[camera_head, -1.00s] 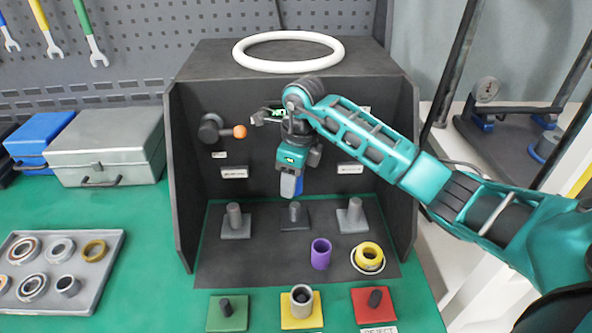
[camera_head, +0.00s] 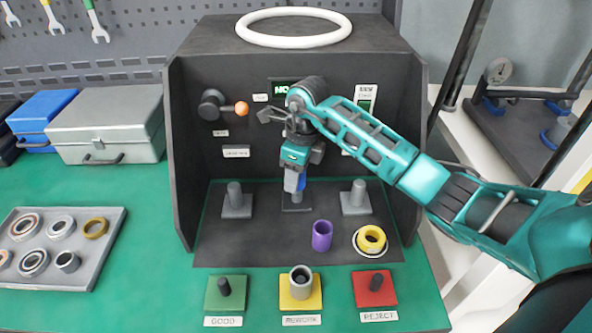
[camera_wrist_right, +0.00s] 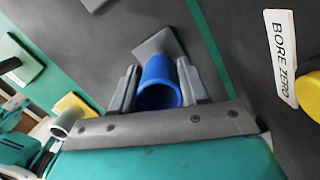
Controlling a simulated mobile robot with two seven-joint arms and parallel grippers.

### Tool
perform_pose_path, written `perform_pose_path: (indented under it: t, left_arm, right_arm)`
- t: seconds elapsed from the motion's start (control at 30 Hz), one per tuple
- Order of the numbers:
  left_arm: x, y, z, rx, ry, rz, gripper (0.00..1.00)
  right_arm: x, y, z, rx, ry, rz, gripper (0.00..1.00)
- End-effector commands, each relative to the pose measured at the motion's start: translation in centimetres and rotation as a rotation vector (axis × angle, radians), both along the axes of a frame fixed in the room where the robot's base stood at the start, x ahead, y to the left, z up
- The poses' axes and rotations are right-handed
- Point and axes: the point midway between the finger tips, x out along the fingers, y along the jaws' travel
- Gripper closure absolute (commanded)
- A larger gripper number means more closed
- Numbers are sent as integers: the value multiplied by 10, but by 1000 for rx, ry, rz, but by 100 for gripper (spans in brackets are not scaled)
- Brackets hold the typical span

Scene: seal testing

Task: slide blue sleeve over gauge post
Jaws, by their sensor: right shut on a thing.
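My right gripper (camera_head: 294,192) points down over the middle post's grey base (camera_head: 297,206) inside the dark booth. It is shut on the blue sleeve (camera_head: 301,184), mostly hidden behind the fingers there. In the right wrist view the blue sleeve (camera_wrist_right: 156,82) sits between the two fingers (camera_wrist_right: 157,92), its near open end towards me. Its far end lies in front of the grey base (camera_wrist_right: 160,42). The middle post is hidden, so I cannot tell whether the sleeve is around it. My left gripper is not in view.
Grey posts stand left (camera_head: 236,200) and right (camera_head: 356,198) of the middle one. A purple sleeve (camera_head: 321,236) and a yellow ring (camera_head: 371,239) are in front. Green (camera_head: 212,292), yellow (camera_head: 300,304) and red (camera_head: 362,290) plates line the front. A parts tray (camera_head: 96,262) is at left.

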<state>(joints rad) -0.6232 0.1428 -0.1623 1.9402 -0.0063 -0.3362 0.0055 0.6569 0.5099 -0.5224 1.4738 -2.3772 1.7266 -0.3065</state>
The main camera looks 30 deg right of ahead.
Motion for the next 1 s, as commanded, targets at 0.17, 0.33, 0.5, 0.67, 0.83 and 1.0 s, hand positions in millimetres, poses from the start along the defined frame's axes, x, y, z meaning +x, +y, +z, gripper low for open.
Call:
perform_pose_path:
  t: [0.17, 0.33, 0.5, 0.67, 0.83, 1.0]
  left_arm:
    - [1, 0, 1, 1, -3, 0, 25]
    - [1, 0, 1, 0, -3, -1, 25]
    - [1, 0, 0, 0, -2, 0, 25]
    - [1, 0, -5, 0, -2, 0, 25]
    - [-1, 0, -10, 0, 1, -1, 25]
    - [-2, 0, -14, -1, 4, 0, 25]
  right_arm:
    - [0, 0, 1, 0, -1, 0, 94]
    - [0, 0, 1, 0, -1, 0, 94]
    - [0, 0, -1, 0, -1, 0, 94]
    - [0, 0, -6, 0, -1, 0, 94]
    - [0, 0, -12, 0, -1, 0, 94]
    - [0, 0, -18, -1, -2, 0, 94]
